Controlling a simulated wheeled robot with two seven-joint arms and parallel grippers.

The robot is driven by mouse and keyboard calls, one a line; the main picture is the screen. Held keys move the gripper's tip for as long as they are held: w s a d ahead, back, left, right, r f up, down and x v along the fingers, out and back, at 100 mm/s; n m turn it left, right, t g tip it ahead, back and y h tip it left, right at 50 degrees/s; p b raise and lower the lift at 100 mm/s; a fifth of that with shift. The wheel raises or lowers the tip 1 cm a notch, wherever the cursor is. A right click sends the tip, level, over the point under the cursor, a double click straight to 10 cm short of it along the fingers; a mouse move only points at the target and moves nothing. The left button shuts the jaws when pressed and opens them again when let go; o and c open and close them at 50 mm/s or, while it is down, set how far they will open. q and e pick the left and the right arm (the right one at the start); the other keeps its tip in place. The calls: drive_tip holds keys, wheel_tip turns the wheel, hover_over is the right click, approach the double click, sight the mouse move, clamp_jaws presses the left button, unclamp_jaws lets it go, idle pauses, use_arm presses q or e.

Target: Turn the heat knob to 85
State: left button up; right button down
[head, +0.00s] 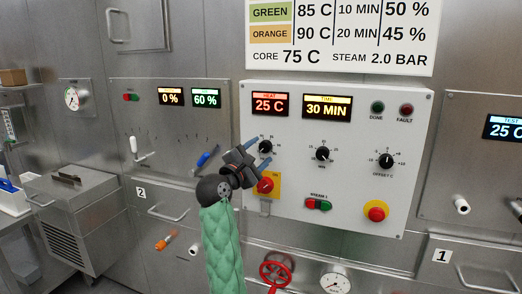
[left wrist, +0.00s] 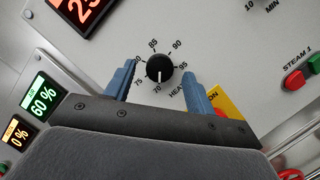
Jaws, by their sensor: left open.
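The heat knob (head: 265,147) is a round black knob on the white control panel (head: 410,200), below the red HEAT display (head: 270,104) reading 25 C. In the left wrist view the heat knob (left wrist: 159,68) has a white pointer line directed at 70, with marks 75, 85, 90 and 95 around it. My left gripper (head: 257,152) is open. Its blue fingers stand on either side of the knob, and I cannot tell whether they touch it. In the left wrist view my left gripper (left wrist: 158,85) is empty. My right gripper is not in view.
A red-orange switch on a yellow plate (head: 265,185) sits just below the left gripper. A time knob (head: 322,154), an offset knob (head: 386,161), green and red steam buttons (head: 318,205) and a red stop button (head: 376,211) share the panel. A chart (head: 340,35) hangs above.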

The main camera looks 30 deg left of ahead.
use_arm(q)
drive_tip(key=shift+w+r, duration=0.1)
drive_tip(key=shift+w, duration=0.55)
